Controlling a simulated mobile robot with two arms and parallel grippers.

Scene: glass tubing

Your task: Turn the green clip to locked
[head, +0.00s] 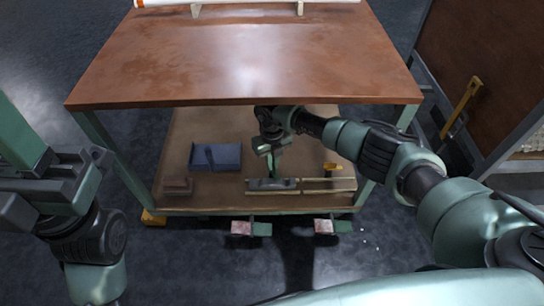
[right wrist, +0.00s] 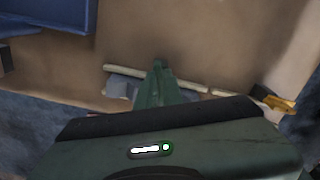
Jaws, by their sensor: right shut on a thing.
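My right gripper (head: 274,172) reaches under the tabletop and points down at the lower shelf. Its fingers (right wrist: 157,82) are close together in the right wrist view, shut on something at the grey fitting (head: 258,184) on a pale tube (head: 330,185). I take the held thing to be the green clip, but it is hidden by the green fingers, and whether it is locked cannot be seen. The tube also shows in the right wrist view (right wrist: 190,85). My left gripper (head: 65,185) is at the left edge, away from the shelf; its fingertips are not clear.
A blue tray (head: 228,157) lies on the lower shelf (head: 200,125), left of my right gripper. A yellow piece (head: 333,167) is near the right.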

